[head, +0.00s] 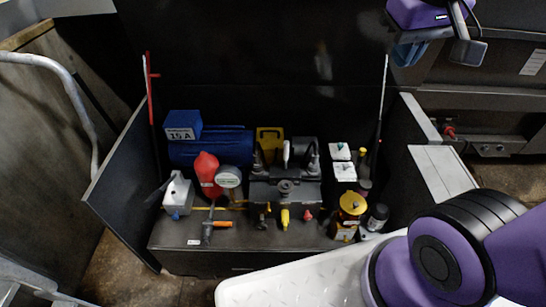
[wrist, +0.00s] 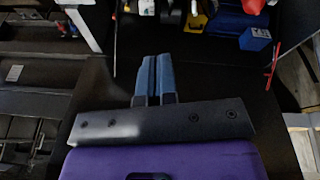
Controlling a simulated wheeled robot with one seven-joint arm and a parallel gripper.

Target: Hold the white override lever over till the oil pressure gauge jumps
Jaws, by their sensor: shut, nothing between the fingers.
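The white override lever (head: 286,152) stands roughly upright on the dark valve block (head: 285,190), in the middle of the open cabinet. The round oil pressure gauge (head: 229,177) is left of the block, beside a red bulb-shaped part; its needle is too small to read. My gripper (head: 407,53) hangs high at the upper right in the head view, well away from the lever and touching nothing. In the wrist view its blue fingers (wrist: 152,78) are together and empty. A small pale piece at that view's top edge may be the lever; I cannot tell.
A blue motor (head: 222,147) with a blue box lies at the back left. A tool with an orange part (head: 215,225) lies in front. Side panels (head: 125,175) bound the cabinet.

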